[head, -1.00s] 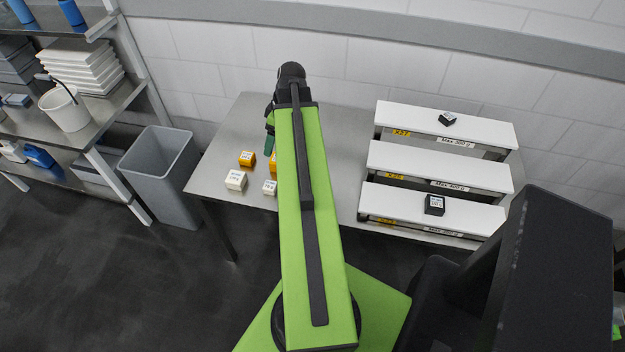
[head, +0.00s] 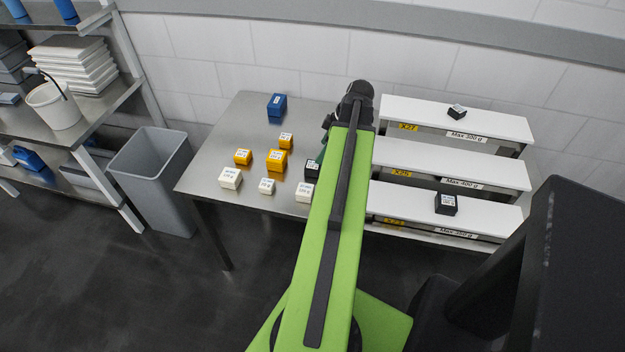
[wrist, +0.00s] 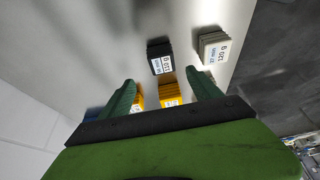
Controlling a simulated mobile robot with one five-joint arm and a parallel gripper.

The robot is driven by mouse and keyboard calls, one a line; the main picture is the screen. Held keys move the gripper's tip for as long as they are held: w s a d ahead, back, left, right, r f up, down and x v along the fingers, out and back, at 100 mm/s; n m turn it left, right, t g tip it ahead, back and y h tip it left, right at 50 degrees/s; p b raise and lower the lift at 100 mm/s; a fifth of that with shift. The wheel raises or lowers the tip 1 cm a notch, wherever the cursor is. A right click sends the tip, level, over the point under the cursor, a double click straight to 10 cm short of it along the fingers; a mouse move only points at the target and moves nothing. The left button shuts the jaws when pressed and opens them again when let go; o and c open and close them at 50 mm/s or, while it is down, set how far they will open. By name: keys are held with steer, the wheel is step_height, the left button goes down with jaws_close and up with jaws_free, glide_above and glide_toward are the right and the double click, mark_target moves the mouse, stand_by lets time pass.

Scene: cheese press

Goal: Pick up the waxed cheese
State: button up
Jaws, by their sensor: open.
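Small labelled blocks stand on the steel table, and I cannot tell from their looks which is the waxed cheese. A black block (head: 312,168) stands partly behind my arm. It also shows in the wrist view (wrist: 160,57), just beyond the gap between my fingers. Orange blocks (head: 277,160) and white blocks (head: 230,178) stand to its left, with a blue block (head: 277,106) at the back. My gripper (wrist: 160,80) is open and empty above the table. In the head view my gripper (head: 323,148) is mostly hidden by my arm.
White shelf boards (head: 450,163) rise in steps at the right; black blocks rest on the top one (head: 457,112) and the bottom one (head: 446,204). A grey bin (head: 155,165) and a loaded rack (head: 85,125) stand at left. The table's back left (head: 235,125) is bare.

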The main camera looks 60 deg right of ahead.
mark_target(314, 165)
steer(key=b+x, duration=0.2)
steer(key=x, duration=0.2)
steer(key=shift+s+f, duration=0.1)
steer(key=shift+f, duration=0.15)
steer(key=shift+b, duration=0.3)
steer(key=b+x, duration=0.5)
steer(key=shift+s+a+f, duration=0.1)
steer(key=shift+a+f, duration=0.1)
steer(key=shift+a, duration=0.05)
steer(key=shift+r, duration=0.15)
steer(key=shift+c, duration=0.4)
steer(key=c, duration=1.5)
